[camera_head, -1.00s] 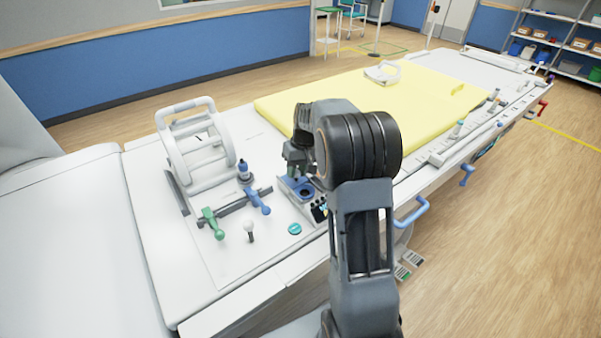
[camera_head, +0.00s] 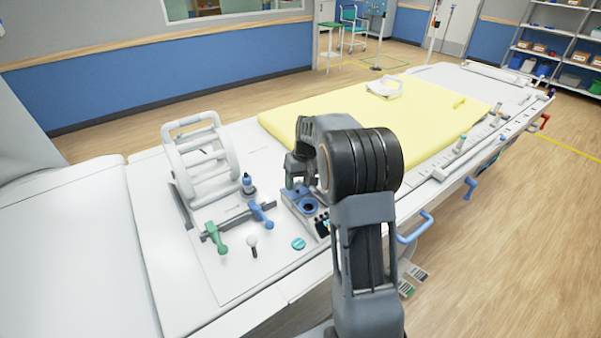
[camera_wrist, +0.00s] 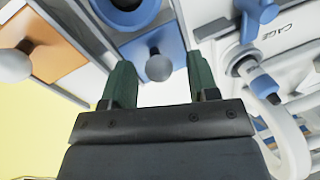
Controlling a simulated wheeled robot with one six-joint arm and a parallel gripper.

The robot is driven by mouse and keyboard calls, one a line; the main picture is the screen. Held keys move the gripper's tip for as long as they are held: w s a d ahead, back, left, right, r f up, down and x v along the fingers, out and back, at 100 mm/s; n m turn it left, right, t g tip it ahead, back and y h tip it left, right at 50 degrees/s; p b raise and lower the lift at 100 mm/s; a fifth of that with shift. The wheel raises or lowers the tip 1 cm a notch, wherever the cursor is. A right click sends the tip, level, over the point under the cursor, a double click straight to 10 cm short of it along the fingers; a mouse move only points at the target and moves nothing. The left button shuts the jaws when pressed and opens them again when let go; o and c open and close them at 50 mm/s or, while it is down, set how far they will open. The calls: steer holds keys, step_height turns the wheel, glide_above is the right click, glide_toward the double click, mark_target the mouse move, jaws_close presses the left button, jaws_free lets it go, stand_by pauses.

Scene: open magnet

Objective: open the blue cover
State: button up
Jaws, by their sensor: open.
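The blue cover (camera_wrist: 181,38) is a flat blue panel with a round grey-blue knob (camera_wrist: 158,67) in the wrist view. My gripper (camera_wrist: 159,66) is open, with its two dark green fingers on either side of the knob. Whether a finger touches the knob cannot be told. In the head view my gripper (camera_head: 297,172) points down over a small box with blue parts (camera_head: 309,206) on the white table. My own arm hides part of that box.
An orange panel (camera_wrist: 60,60) with a white knob is beside the blue one. A white cage (camera_head: 204,158), a blue-topped bottle (camera_head: 248,186), a green handle (camera_head: 216,236) and a blue handle (camera_head: 262,213) stand to the left. A yellow mat (camera_head: 430,115) lies behind.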

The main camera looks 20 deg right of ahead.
step_height(320, 180, up, 13)
steer(key=d, duration=0.2)
steer(key=shift+d+r, duration=0.15)
steer(key=shift+d, duration=0.15)
stand_by(0.4)
step_height(320, 180, down, 5)
steer(key=s+m, duration=0.2)
steer(key=s, duration=0.1)
steer(key=s+a+n+t+h, duration=0.1)
steer(key=s+a+t, duration=0.1)
steer(key=s+a, duration=0.4)
steer(key=s+a+n+t+h, duration=0.1)
steer(key=s+a, duration=0.4)
steer(key=s, duration=0.8)
steer(key=shift+a+f+t, duration=0.35)
steer(key=shift+f+t, duration=0.05)
steer(key=shift+f, duration=0.05)
